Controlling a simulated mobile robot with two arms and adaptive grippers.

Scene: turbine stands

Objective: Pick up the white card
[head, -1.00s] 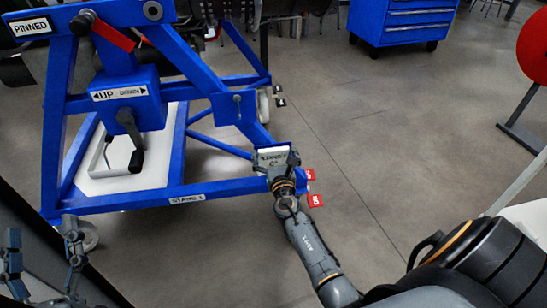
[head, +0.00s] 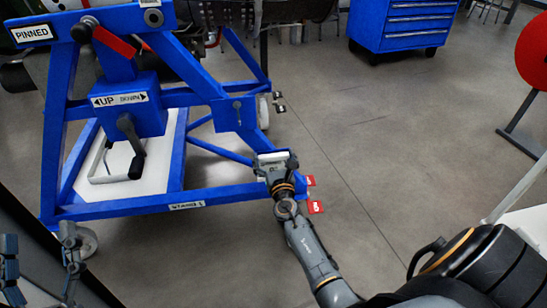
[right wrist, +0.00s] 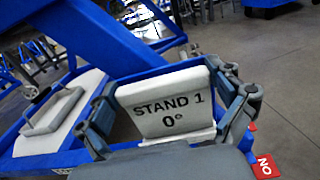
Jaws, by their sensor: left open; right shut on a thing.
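The white card (head: 271,157), lettered "STAND 1 0°" in the right wrist view (right wrist: 172,104), is between the fingers of my right gripper (head: 277,164). The right gripper is shut on it, with a finger at each side edge in the wrist view (right wrist: 170,108). The card is close to the right front corner of the blue stand (head: 130,207); whether it touches the stand is unclear. My left gripper (head: 38,258) is open and empty at the lower left of the head view.
A white panel with a handle (head: 152,166) lies inside the stand's base. A blue drawer cabinet (head: 404,22) stands at the back.

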